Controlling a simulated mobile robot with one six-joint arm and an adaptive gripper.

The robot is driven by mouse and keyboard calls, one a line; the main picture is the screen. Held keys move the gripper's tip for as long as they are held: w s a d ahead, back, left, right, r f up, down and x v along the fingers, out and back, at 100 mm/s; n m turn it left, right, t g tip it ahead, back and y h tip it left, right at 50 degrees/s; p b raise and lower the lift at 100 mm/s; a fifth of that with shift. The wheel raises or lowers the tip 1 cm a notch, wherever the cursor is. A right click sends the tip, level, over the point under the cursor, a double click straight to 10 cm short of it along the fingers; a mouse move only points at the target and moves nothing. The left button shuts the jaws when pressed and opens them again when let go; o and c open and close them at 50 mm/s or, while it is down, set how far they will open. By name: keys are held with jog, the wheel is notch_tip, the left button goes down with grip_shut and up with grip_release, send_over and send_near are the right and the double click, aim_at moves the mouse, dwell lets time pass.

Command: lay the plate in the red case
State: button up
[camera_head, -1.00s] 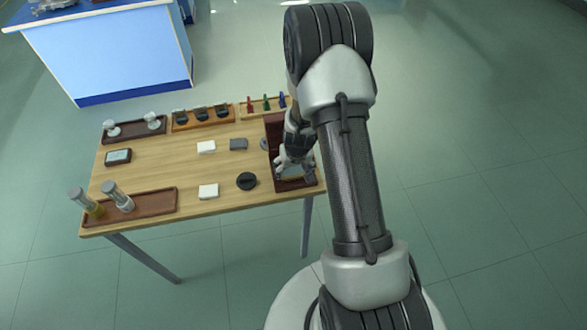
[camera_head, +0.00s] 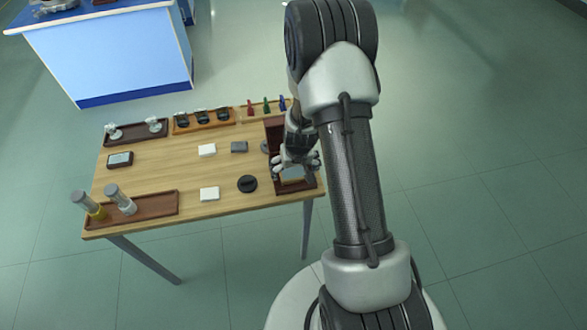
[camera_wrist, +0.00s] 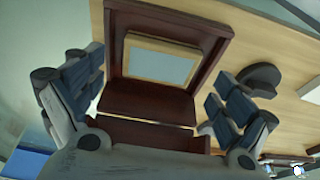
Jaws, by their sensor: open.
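The red case (camera_head: 309,187) stands open at the right end of the wooden table, partly hidden by my arm. In the wrist view the dark red case (camera_wrist: 150,103) fills the middle. The plate (camera_head: 294,173), a pale grey-blue pane with a cream border, lies inside the case; it shows clearly in the wrist view (camera_wrist: 160,65), within the upper compartment's walls. My gripper (camera_head: 295,164) is over the case. In the wrist view my gripper (camera_wrist: 160,75) is open, with its fingers spread to both sides of the case and apart from the plate.
A black round knobbed piece (camera_head: 247,183) and a white block (camera_head: 209,194) are left of the case. A grey block (camera_head: 239,146) and another white block (camera_head: 207,150) lie behind. Trays line the table's back and front-left.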

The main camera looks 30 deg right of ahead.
jog(key=s+a+r+n+t+p, duration=0.1)
jog(key=s+a+r+p, duration=0.2)
jog(key=r, duration=1.1)
jog(key=s+a+r+n+p, duration=0.1)
jog(key=s+a+r, duration=0.35)
jog(key=r, duration=1.05)
jog(key=s+a+r, duration=0.3)
jog(key=s+r, duration=0.2)
jog(key=s, duration=0.4)
jog(key=s+a+r+n, duration=0.1)
jog(key=s+a+r, duration=0.2)
jog(key=s+r, duration=0.3)
jog(key=s, duration=0.2)
jog(key=shift+s+a+r+t+y, duration=0.15)
jog(key=shift+s+a+t+y, duration=0.1)
jog(key=shift+s+t+y, duration=0.15)
jog(key=shift+w, duration=0.1)
